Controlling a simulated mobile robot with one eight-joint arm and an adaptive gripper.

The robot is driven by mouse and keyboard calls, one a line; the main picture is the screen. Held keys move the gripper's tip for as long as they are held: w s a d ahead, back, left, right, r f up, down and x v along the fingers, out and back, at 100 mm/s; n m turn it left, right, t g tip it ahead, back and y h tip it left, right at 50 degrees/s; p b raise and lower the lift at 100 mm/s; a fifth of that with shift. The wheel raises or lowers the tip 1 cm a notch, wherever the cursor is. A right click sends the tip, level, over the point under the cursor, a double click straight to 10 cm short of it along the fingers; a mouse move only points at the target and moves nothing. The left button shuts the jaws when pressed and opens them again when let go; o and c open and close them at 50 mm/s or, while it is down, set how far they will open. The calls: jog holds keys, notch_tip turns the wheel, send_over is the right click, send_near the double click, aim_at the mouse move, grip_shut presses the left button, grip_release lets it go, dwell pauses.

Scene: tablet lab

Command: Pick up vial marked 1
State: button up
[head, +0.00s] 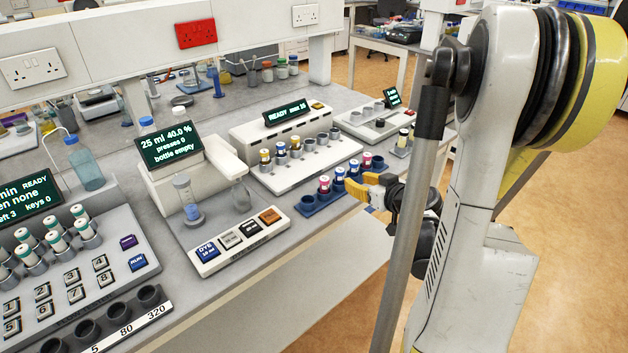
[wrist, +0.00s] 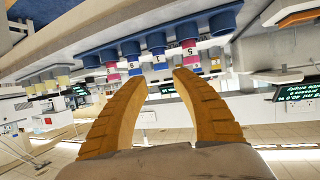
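A blue rack (head: 310,207) holds a row of capped vials near the bench's front edge. In the wrist view, which looks upside down, a blue-banded vial (wrist: 159,54) bears a mark that looks like 1. It stands in the row beside a pink-banded vial marked 5 (wrist: 190,48). It appears to be the blue-banded vial (head: 339,176) in the head view, where its mark is too small to read. My gripper (wrist: 156,60) is open and empty, its yellow fingers apart. The marked vial shows between the fingertips, beyond them. In the head view my gripper (head: 373,188) is just right of the rack.
A white rack (head: 295,174) with yellow-banded vials stands behind the blue rack. A dispenser with a screen (head: 170,143) and a button panel (head: 238,240) are to the left. A smaller white device (head: 371,122) stands farther back. Open floor lies right of the bench.

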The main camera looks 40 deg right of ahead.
aim_at(342, 176)
jog(key=b+x, duration=0.1)
jog(key=x, duration=0.4)
jog(key=shift+w+d+f, duration=0.15)
jog(key=shift+f, duration=0.05)
jog(key=b+x, duration=0.2)
jog(key=x, duration=0.3)
jog(key=shift+w+f+b, duration=0.2)
jog(key=shift+b, duration=0.15)
jog(key=shift+s+r, duration=0.1)
jog(key=shift+c, duration=0.5)
grip_shut()
